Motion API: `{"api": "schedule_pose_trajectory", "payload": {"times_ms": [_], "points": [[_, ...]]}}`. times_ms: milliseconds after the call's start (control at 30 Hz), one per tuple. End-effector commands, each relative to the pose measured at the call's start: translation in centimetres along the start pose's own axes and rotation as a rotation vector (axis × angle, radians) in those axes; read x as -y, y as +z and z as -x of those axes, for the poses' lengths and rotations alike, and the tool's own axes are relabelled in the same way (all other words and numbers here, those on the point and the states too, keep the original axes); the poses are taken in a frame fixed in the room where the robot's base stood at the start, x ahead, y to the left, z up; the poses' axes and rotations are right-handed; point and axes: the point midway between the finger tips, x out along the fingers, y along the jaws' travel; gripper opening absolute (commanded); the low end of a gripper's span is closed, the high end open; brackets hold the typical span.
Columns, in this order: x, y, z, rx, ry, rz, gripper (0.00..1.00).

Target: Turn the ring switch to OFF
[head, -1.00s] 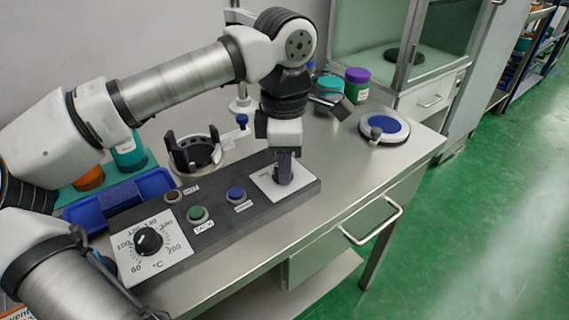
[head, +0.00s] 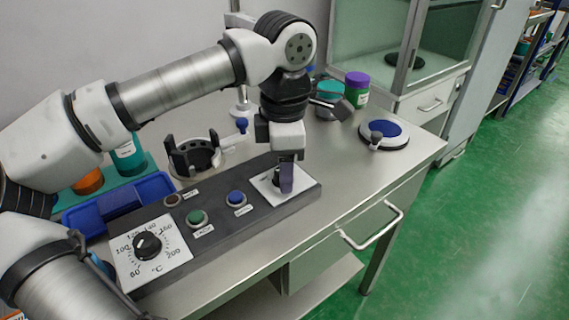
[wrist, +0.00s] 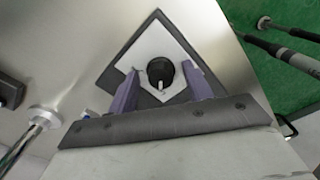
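The ring switch (wrist: 160,74) is a round black knob with a white pointer mark, on a white square plate (wrist: 150,50) at the right end of the dark control panel. The mark points toward the bottom of the wrist view. In the head view the plate (head: 264,186) shows under my gripper (head: 286,178), and the knob is mostly hidden by the fingers. In the wrist view my gripper (wrist: 161,71) is open, with one purple finger on each side of the knob and visible gaps between. The plate's lettering is too small to read.
The panel (head: 165,273) also holds a temperature dial (head: 148,245), a green button (head: 195,217), a blue button (head: 237,198) and a dark red button (head: 173,200). Behind it stands a black clamp ring (head: 193,155). A blue round pad (head: 385,129) lies at the right.

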Motion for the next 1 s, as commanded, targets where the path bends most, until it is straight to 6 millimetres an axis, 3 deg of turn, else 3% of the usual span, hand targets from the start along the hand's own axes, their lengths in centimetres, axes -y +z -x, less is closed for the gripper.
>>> {"api": "schedule_pose_trajectory", "payload": {"times_ms": [200,333,800,1000], "points": [[0.0,0.0,0.1,0.000,0.000,-0.001,0.50],[-0.1,0.0,1.3,0.001,0.002,0.000,0.50],[0.0,0.1,11.3,0.001,0.001,-0.001,0.50],[0.0,0.0,13.4,0.000,0.001,-0.001,0.50]]}}
